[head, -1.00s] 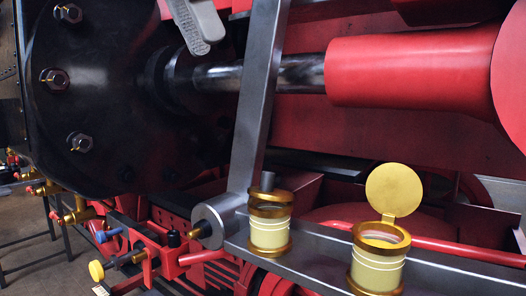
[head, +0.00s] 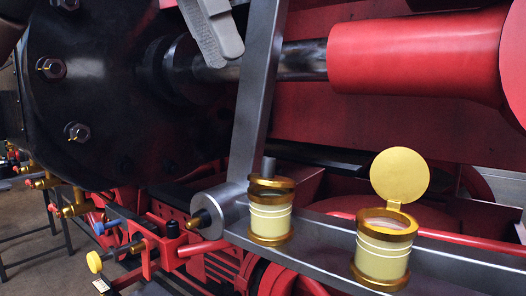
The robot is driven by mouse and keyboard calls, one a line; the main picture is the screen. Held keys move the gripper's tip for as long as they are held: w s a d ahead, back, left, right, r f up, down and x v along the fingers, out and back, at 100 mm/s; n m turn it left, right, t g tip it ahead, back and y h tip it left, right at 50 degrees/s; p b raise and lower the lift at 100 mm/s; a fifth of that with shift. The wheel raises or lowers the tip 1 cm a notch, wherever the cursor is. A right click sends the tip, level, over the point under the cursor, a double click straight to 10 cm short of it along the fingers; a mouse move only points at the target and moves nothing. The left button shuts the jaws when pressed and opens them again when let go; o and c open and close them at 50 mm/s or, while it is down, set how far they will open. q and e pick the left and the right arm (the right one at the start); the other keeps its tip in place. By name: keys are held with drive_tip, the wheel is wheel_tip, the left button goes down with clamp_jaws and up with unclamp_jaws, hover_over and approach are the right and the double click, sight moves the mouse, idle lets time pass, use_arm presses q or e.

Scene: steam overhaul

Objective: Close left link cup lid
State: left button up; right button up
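The left cup (head: 270,222), cream with gold bands, stands on the grey link bar. A gold ring or lid (head: 271,183) sits on its top with a dark gap under it; I cannot tell whether it is fully shut. The right cup (head: 382,262) stands on the same bar with its round gold lid (head: 400,174) raised upright. My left gripper (head: 228,60) hangs from the top edge, well above and left of the left cup. Its grey fingers lie side by side with no clear gap and hold nothing. My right gripper is not in view.
A slanted grey bar (head: 254,105) rises just right of my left gripper, above the left cup. A dark cylinder cover with bolts (head: 100,115) fills the left. A red rod sleeve (head: 415,55) lies at upper right. There is open space above the cups.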

use_arm(q)
drive_tip(key=x, duration=1.3)
drive_tip(key=shift+w+d+f+b, duration=0.15)
drive_tip(key=shift+f+b, duration=0.05)
drive_tip(key=shift+b, duration=0.1)
drive_tip(key=shift+c, duration=0.6)
clamp_jaws()
